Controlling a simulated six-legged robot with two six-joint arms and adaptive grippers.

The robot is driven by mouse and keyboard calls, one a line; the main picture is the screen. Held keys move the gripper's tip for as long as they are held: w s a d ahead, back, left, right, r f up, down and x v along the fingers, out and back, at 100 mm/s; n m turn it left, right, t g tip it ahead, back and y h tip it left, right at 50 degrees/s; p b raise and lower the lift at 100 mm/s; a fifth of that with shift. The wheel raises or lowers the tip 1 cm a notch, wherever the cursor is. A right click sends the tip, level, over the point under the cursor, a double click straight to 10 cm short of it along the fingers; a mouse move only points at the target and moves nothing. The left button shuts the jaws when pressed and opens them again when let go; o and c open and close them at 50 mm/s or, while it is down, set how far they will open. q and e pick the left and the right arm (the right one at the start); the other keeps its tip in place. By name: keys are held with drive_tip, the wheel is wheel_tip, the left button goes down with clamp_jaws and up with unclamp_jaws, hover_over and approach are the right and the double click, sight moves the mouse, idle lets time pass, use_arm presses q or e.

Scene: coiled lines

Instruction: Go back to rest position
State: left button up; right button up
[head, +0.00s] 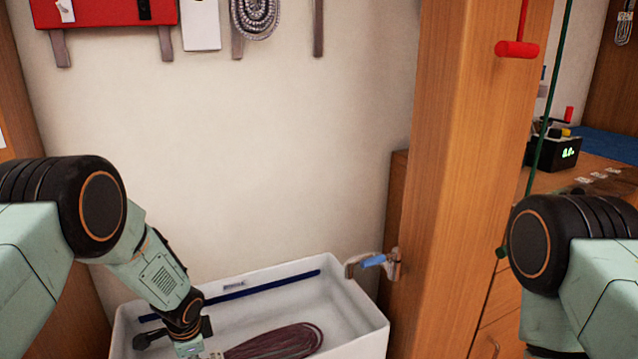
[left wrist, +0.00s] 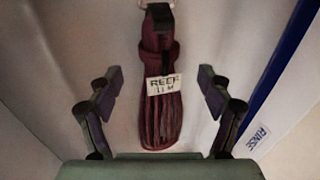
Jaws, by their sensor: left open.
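My left gripper (left wrist: 159,88) is open, its two fingers spread apart with nothing between their tips. In the head view, my left arm reaches down into a white basin (head: 375,327), and the gripper's end is cut off by the bottom edge. A dark red coiled line (head: 280,342) lies in the basin, beside the gripper in the head view. In the left wrist view the coil (left wrist: 160,115) is beyond the open fingers and carries a white tag (left wrist: 164,86) reading "REEF 11 M". My right arm shows at the right, but its gripper is out of view.
A tap with a blue handle (head: 373,261) is at the basin's back right. A wooden post (head: 455,150) stands between the basin and a bench with a black device (head: 555,152). A red handle (head: 516,49) hangs near the post. A grey coil (head: 255,14) hangs on the wall.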

use_arm(q)
drive_tip(key=b+x, duration=0.1)
drive_tip(key=x, duration=0.2)
drive_tip(key=b+x, duration=0.2)
drive_tip(key=x, duration=0.1)
drive_tip(key=shift+d+f, duration=0.1)
drive_tip(key=shift+d, duration=0.1)
drive_tip(key=shift+w, duration=0.1)
drive_tip(key=shift+r+p, duration=1)
drive_tip(key=shift+r, duration=1.3)
